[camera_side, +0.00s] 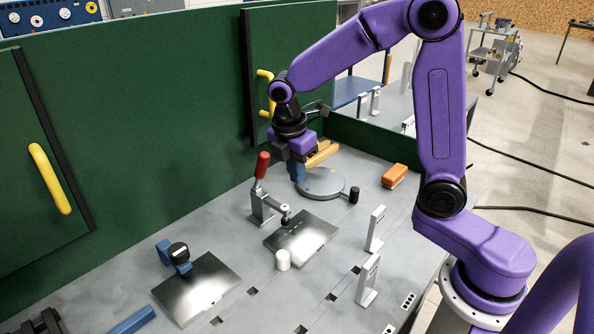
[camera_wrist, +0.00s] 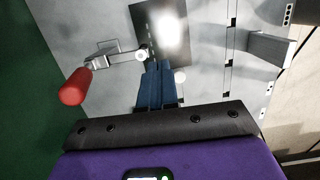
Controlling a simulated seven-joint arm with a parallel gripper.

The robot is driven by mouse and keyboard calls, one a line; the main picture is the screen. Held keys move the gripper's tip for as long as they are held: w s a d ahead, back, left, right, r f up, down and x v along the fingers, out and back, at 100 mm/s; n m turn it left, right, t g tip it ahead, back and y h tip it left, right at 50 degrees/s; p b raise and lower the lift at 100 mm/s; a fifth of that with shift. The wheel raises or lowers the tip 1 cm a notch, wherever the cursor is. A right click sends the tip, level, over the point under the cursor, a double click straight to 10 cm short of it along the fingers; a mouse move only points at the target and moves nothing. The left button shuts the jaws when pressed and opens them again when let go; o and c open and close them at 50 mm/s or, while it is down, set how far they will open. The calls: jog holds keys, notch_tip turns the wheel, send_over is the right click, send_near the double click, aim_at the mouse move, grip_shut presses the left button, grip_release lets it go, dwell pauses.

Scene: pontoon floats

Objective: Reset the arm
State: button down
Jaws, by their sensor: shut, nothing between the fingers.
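My gripper (camera_side: 297,172) hangs above the grey bench, fingers pointing down, beside or over the round grey disc (camera_side: 322,184); I cannot tell the exact height. In the wrist view my gripper's blue fingers (camera_wrist: 156,72) are together with nothing between them. A toggle clamp with a red handle (camera_side: 262,165) stands just left of the gripper. The red handle also shows at the left of the wrist view (camera_wrist: 75,86). A shiny metal plate (camera_side: 305,238) lies by the clamp and also shows beyond the fingertips in the wrist view (camera_wrist: 145,20).
A second metal plate (camera_side: 205,290) lies front left beside a blue clamp with a black knob (camera_side: 178,254). A white cylinder (camera_side: 283,259), grey brackets (camera_side: 375,228) and an orange block (camera_side: 395,175) stand on the bench. A green wall (camera_side: 170,110) with yellow handles (camera_side: 50,180) rises behind.

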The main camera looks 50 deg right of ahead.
jog(key=s+a+m+y, duration=0.1)
jog(key=s+m, duration=0.4)
jog(key=s, duration=2)
jog(key=shift+s+r+m+y, duration=0.25)
jog(key=shift+m+y, duration=0.05)
jog(key=shift+y, duration=0.4)
